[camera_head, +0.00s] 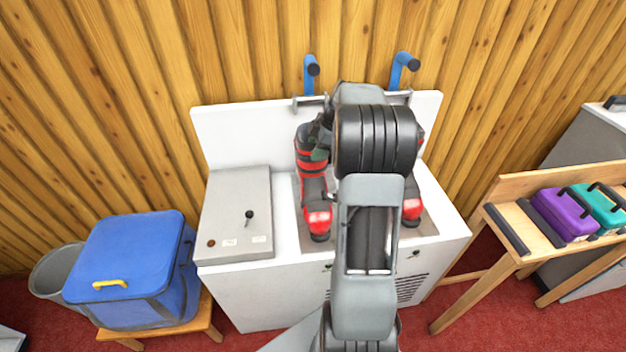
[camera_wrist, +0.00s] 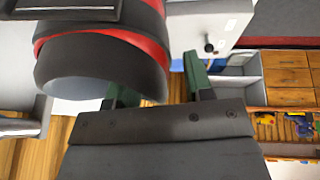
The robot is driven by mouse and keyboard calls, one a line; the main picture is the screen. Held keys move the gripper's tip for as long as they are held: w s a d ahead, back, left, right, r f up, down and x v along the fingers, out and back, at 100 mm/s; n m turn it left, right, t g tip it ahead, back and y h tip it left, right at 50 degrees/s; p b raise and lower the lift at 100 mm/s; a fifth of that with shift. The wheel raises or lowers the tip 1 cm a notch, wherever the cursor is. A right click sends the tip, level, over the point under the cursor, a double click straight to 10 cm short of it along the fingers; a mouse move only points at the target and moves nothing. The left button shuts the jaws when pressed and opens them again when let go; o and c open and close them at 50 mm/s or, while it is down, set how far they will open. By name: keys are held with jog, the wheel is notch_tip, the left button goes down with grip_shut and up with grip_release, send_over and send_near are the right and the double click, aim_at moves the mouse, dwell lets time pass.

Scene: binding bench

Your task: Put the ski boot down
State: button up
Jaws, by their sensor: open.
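A red and black ski boot (camera_head: 315,190) stands upright in the recessed top of the white bench unit, left of my arm in the head view. A second red boot (camera_head: 411,205) stands to its right, mostly hidden behind my arm. My gripper (camera_head: 319,148) is at the upper part of the left boot, partly hidden by my wrist. In the wrist view my gripper (camera_wrist: 160,82) has its green fingers apart. The boot's black cuff with a red stripe (camera_wrist: 100,65) is close by and overlaps the left finger; I cannot tell whether they touch.
Two blue handles (camera_head: 311,75) rise behind the unit's white back panel (camera_head: 245,130). A grey control box (camera_head: 235,215) with a black knob stands left of the boots. A blue bin (camera_head: 130,265) sits at left. A wooden bench (camera_head: 500,255) with purple and teal cases is at right.

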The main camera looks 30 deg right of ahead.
jog(key=shift+w+f, duration=0.1)
jog(key=shift+f, duration=0.15)
jog(key=shift+c, duration=0.2)
grip_shut()
dwell(1.1)
jog(key=shift+r, duration=0.2)
